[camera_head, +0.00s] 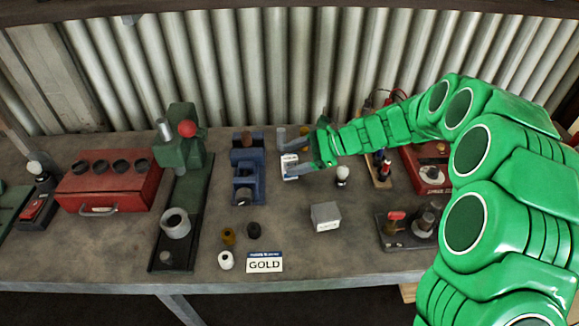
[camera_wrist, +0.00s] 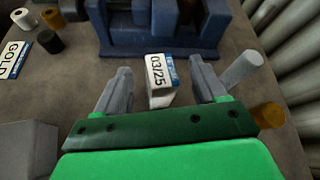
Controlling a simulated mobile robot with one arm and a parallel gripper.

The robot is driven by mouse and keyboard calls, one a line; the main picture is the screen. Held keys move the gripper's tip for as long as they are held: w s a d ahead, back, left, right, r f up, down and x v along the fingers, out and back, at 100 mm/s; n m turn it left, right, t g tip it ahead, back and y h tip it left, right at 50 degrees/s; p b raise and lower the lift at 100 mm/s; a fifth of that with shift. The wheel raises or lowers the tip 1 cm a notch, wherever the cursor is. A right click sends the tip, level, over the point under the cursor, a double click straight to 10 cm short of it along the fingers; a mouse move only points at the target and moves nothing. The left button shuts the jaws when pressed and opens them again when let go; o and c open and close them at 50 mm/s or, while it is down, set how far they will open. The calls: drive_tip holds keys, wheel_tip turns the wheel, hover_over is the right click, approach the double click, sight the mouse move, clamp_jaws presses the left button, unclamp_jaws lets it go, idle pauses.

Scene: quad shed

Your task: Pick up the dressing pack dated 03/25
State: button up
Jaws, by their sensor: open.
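The dressing pack (camera_wrist: 160,94) is a small white box, and its label reads 03/25 in the wrist view. It stands between the two grey fingers of my gripper (camera_wrist: 160,66), with visible gaps on both sides. My gripper is open and not closed on it. In the head view the white pack (camera_head: 290,168) shows at my gripper (camera_head: 285,155), partly hidden by the fingers, and its label is too small to read there.
A blue vise (camera_wrist: 150,28) stands just beyond the pack. A white box (camera_head: 326,216), a GOLD card (camera_head: 264,263) and a small white-topped item (camera_head: 342,174) are on the bench. A green press (camera_head: 180,150) and red toolbox (camera_head: 108,187) stand left.

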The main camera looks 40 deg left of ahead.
drive_tip(key=shift+a+f, duration=0.1)
drive_tip(key=shift+c, duration=0.3)
drive_tip(key=c, duration=1.1)
drive_tip(key=shift+c, duration=0.2)
